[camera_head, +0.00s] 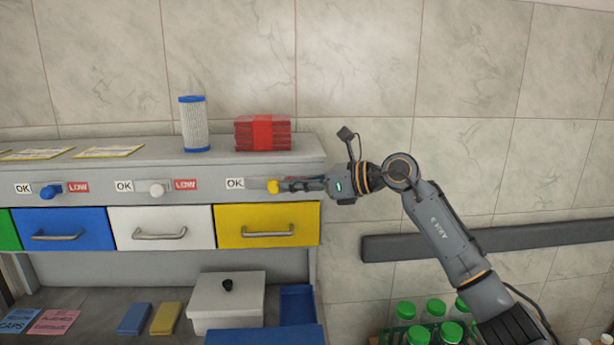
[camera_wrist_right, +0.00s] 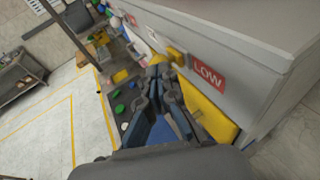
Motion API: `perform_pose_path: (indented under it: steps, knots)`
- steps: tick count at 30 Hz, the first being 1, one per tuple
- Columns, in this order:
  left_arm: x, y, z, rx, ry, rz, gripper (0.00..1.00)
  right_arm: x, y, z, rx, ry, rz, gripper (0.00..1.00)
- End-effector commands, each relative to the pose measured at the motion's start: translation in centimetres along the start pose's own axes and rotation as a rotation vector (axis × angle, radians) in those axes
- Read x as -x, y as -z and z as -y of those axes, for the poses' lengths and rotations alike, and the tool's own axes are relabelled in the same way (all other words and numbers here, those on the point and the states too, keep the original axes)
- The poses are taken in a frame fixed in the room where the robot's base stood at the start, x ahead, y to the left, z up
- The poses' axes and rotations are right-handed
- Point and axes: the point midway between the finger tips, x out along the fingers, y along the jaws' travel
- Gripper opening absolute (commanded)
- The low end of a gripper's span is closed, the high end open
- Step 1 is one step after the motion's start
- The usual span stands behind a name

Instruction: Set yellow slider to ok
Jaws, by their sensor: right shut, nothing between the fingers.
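The yellow slider knob (camera_head: 273,186) sits above the yellow drawer (camera_head: 268,227), between the OK label (camera_head: 235,183) and the place where my right gripper covers the LOW label. My right gripper (camera_head: 284,186) is shut and empty, with its fingertips at the right side of the knob. In the right wrist view the fingertips (camera_wrist_right: 160,72) are close to the yellow knob (camera_wrist_right: 157,59), and the red LOW label (camera_wrist_right: 208,75) shows beside them. I cannot tell for sure whether they touch the knob. My left gripper is not in view.
A blue slider (camera_head: 48,192) and a white slider (camera_head: 156,189) sit further left on the same panel. A filter cylinder (camera_head: 194,124) and a red bundle (camera_head: 263,133) stand on the shelf above. A lidded white box (camera_head: 228,302) is below the drawers.

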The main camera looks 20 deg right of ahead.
Motion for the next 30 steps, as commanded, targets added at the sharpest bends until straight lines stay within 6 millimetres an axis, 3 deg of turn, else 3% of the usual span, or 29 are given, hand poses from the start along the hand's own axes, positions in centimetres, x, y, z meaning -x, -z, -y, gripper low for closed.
perform_pose_path:
  steps: [11, 21, 30]
  knots:
    - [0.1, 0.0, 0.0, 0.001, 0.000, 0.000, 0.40, -0.2, 0.1, 0.0, 0.000, 0.000, -0.001, 0.00]
    - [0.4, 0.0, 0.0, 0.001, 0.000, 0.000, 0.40, -4.1, -1.0, -1.9, 0.001, -0.001, 0.000, 0.00]
    - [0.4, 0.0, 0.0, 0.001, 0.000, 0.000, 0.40, -4.3, -0.9, -2.0, 0.000, -0.002, -0.001, 0.00]
